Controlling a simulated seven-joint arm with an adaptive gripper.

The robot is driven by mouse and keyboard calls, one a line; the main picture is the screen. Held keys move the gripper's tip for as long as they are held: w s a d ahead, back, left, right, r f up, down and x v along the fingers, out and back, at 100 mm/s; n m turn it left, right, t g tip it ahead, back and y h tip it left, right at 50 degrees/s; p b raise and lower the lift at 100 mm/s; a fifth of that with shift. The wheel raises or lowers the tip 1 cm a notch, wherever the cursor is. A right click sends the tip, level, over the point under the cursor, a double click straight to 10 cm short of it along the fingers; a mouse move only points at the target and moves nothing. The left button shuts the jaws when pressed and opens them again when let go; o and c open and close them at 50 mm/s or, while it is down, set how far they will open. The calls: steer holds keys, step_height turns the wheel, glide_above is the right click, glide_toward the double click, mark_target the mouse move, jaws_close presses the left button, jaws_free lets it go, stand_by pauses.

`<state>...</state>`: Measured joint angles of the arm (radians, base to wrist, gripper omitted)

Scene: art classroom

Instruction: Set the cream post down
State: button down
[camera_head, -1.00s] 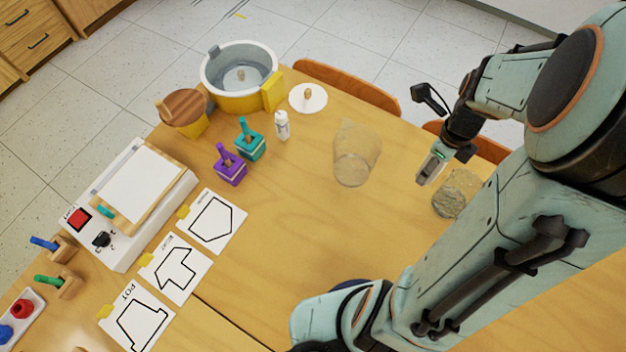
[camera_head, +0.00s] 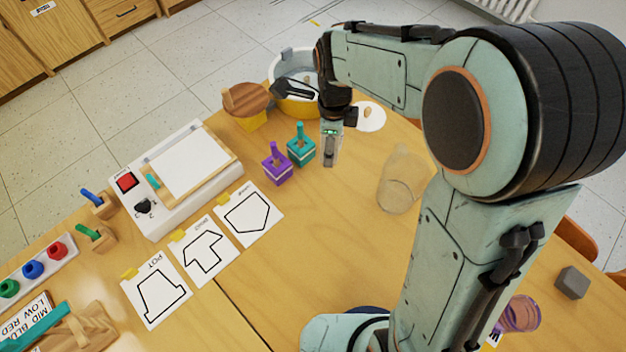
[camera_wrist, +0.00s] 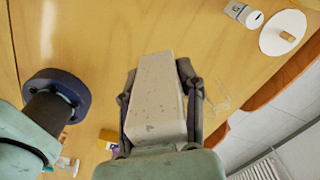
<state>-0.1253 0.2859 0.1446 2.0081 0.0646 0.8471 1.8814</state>
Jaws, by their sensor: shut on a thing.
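My gripper (camera_head: 331,160) is over the table near the teal-handled block, pointing down. In the wrist view its two dark fingers (camera_wrist: 158,105) are shut on the cream post (camera_wrist: 157,92), a long pale block with small specks, which fills the space between them. In the head view the post is mostly hidden by the gripper, and I cannot tell whether its lower end touches the table.
A teal-handled block (camera_head: 301,150) and a purple-handled block (camera_head: 277,168) stand left of the gripper. A clear glass (camera_head: 400,185) stands to its right. Bare wood (camera_head: 310,235) lies in front.

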mark_target(311, 199)
steer(key=shift+n, duration=0.5)
steer(key=a+f, duration=0.1)
steer(key=f, duration=0.5)
steer(key=a+f, duration=0.1)
steer(key=f, duration=0.5)
steer(key=a+f, duration=0.1)
steer(key=f, duration=0.4)
steer(key=shift+s+a+f, duration=0.1)
steer(key=shift+s+f, duration=0.05)
steer(key=shift+f, duration=0.25)
steer(key=shift+f, duration=0.15)
steer(key=c, duration=0.7)
jaws_free()
step_height(311, 199, up, 12)
steer(key=shift+r, duration=0.25)
